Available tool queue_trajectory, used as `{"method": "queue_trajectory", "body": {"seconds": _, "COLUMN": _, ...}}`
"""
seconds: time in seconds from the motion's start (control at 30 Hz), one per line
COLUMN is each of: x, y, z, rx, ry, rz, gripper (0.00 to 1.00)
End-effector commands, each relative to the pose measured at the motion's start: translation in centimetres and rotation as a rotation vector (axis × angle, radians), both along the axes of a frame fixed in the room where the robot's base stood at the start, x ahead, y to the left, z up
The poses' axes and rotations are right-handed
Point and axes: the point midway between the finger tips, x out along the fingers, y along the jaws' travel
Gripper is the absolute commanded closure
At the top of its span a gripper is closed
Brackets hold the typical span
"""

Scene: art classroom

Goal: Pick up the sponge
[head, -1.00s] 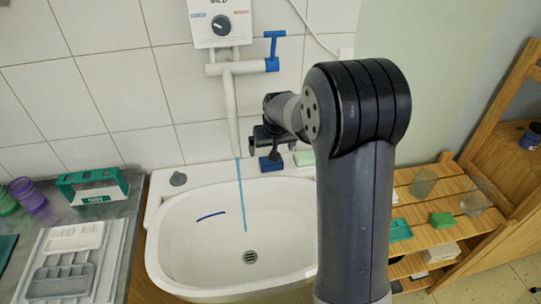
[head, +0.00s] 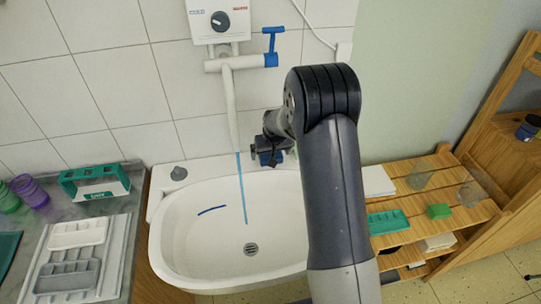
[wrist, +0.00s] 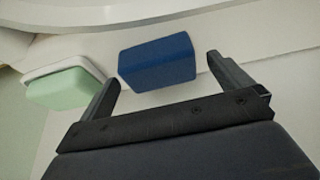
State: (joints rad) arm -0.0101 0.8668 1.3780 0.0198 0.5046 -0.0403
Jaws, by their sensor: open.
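A blue block, which looks like the sponge (wrist: 158,62), lies on the white rim of the sink. In the wrist view it sits just beyond and between the two fingertips of my gripper (wrist: 163,72), not between the pads. My gripper is open and empty. In the head view the blue sponge (head: 268,160) shows on the sink's back rim, partly hidden by my dark gripper (head: 267,147) close over it. I cannot tell the exact gap between them.
A pale green bar on a white dish (wrist: 65,85) lies just left of the sponge in the wrist view. The white sink (head: 200,240) has a tap with a water stream (head: 240,190). A wooden shelf (head: 460,220) stands right, a counter with trays (head: 75,260) left.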

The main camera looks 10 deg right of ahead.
Motion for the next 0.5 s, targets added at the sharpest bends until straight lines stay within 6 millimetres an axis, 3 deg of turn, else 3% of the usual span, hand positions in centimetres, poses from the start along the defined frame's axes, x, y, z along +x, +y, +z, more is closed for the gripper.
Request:
{"method": "queue_trajectory", "body": {"seconds": 0.4, "x": 0.46, "y": 0.05, "z": -1.13, "rx": 0.0, "ry": -0.001, "rz": 0.0, "gripper": 0.02}}
{"method": "queue_trajectory", "body": {"seconds": 0.5, "x": 0.45, "y": 0.04, "z": -1.12, "rx": 0.0, "ry": -0.001, "rz": 0.0, "gripper": 0.1}}
